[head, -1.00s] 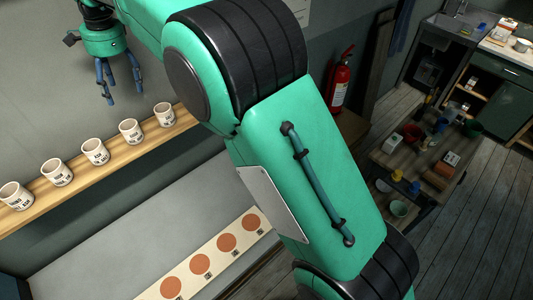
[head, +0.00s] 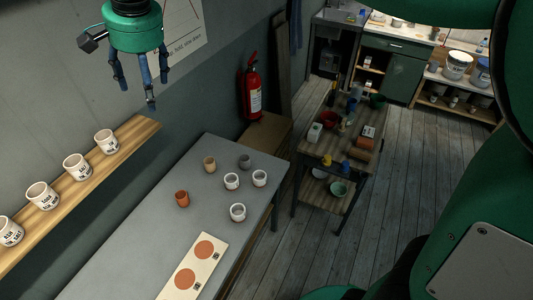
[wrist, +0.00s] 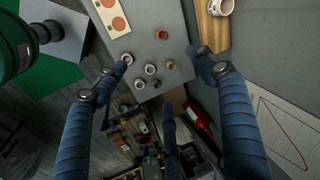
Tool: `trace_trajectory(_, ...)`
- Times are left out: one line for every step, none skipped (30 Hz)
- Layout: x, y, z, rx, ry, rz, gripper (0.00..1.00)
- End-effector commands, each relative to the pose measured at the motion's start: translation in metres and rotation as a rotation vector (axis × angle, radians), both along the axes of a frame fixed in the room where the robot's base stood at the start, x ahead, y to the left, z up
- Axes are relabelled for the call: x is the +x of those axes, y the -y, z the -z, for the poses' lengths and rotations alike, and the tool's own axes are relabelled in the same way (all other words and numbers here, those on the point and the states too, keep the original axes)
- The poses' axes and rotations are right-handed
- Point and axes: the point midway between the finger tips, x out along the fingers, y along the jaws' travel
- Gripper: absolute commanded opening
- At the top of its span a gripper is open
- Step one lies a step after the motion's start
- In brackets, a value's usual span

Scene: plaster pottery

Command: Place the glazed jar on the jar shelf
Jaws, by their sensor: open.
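My gripper (head: 138,92) is open and empty, fingers pointing down, high near the right end of the wooden shelf (head: 135,133). Several white jars with dark printed labels, one of them here (head: 77,167), stand upright in a row on that shelf. On the grey table below stand an orange-brown jar (head: 182,199), a tan jar (head: 209,163), a dark grey jar (head: 244,161) and three whitish jars, one at the front (head: 238,212). I cannot tell which is the glazed jar. In the wrist view the table jars (wrist: 150,69) show between the spread fingers.
A card with orange-brown discs (head: 193,267) lies on the grey table (head: 150,222). A fire extinguisher (head: 251,88) hangs on the wall behind. A cluttered cart (head: 341,137) stands to the right. The shelf's right end is bare.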

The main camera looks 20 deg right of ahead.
Motion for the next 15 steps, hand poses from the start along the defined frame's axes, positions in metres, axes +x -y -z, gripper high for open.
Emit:
trace_trajectory(-0.010, 0.020, -0.002, -0.005, 0.014, -0.007, 0.71)
trace_trajectory(-0.015, 0.030, -0.002, -0.009, 0.024, -0.015, 0.71)
trace_trajectory(-0.022, 0.043, -0.003, -0.014, 0.035, -0.025, 0.71)
trace_trajectory(-0.027, 0.053, -0.002, -0.019, 0.043, -0.033, 0.71)
trace_trajectory(-0.032, 0.062, -0.002, -0.023, 0.053, -0.041, 0.71)
trace_trajectory(-0.040, 0.075, -0.001, -0.029, 0.064, -0.050, 0.71)
trace_trajectory(-0.046, 0.084, 0.000, -0.035, 0.071, -0.060, 0.71)
trace_trajectory(-0.052, 0.093, 0.001, -0.040, 0.080, -0.066, 0.71)
trace_trajectory(-0.060, 0.104, 0.002, -0.047, 0.091, -0.076, 0.71)
trace_trajectory(-0.066, 0.113, 0.004, -0.053, 0.099, -0.085, 0.71)
trace_trajectory(-0.073, 0.122, 0.005, -0.059, 0.107, -0.092, 0.71)
trace_trajectory(-0.081, 0.132, 0.008, -0.067, 0.118, -0.102, 0.71)
trace_trajectory(-0.088, 0.140, 0.010, -0.073, 0.126, -0.110, 0.71)
trace_trajectory(-0.095, 0.149, 0.012, -0.080, 0.135, -0.117, 0.71)
trace_trajectory(-0.104, 0.158, 0.015, -0.089, 0.144, -0.128, 0.71)
